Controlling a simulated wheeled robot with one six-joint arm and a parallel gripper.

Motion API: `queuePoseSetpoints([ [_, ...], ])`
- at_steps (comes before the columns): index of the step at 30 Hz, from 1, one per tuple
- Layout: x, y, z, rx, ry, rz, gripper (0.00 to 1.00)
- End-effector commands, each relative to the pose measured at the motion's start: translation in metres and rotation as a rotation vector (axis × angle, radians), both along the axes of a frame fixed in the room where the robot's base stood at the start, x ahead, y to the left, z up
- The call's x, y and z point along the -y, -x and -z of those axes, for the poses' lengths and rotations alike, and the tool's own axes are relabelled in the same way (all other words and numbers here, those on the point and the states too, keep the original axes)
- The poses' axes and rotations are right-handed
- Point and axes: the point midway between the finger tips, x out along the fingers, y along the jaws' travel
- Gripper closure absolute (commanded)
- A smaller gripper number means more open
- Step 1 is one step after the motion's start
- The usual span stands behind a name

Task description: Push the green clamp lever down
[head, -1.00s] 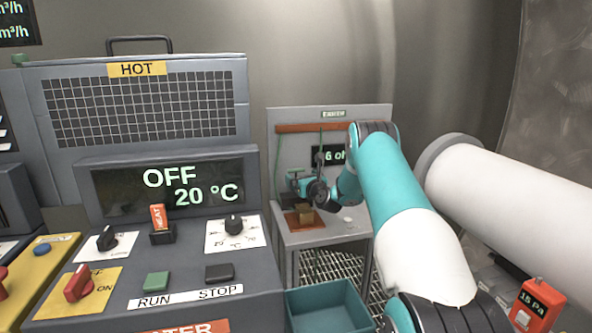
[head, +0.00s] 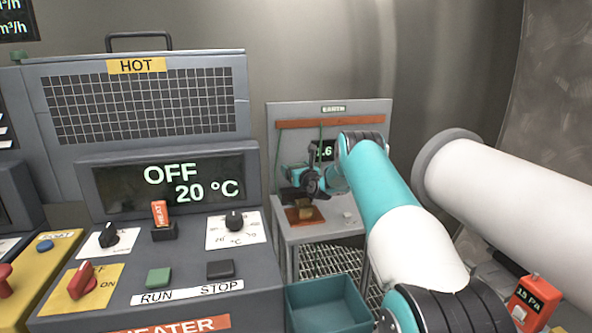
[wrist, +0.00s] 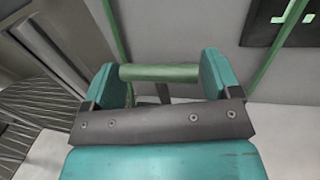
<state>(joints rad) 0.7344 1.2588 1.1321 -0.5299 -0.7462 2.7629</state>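The green lever (wrist: 160,73) shows in the wrist view as a horizontal bar spanning the gap between my gripper's fingers. My gripper (wrist: 165,82) has its two teal fingers wide apart, one at each end of the bar; whether they touch it I cannot tell. In the head view my gripper (head: 297,178) is small, at the front of the EARTH panel (head: 375,115), and hides most of the clamp. A brown block (head: 304,205) sits below it on an orange-brown plate (head: 305,217).
Green cables run down from a copper-coloured bar (head: 330,123) on the panel. A teal bin (head: 325,305) stands in front of the panel's stand. The heater console (head: 180,255) is at left, a large white pipe (head: 525,210) at right. A small white item (head: 348,217) lies on the stand.

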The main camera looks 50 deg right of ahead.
Motion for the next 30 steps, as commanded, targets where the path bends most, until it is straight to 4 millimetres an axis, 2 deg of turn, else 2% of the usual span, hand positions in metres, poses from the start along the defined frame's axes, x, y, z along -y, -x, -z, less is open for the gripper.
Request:
queuePoseSetpoints([
  [5, -0.001, 0.001, 0.005, 0.024, 0.014, -0.002, 0.6],
  [11, -0.006, 0.009, 0.01, 0.129, 0.079, -0.003, 0.6],
  [18, -0.01, 0.015, 0.005, 0.212, 0.13, -0.002, 0.6],
  [29, -0.011, 0.016, 0.002, 0.221, 0.136, -0.001, 0.6],
  [30, -0.011, 0.016, 0.002, 0.221, 0.135, -0.001, 0.08],
])
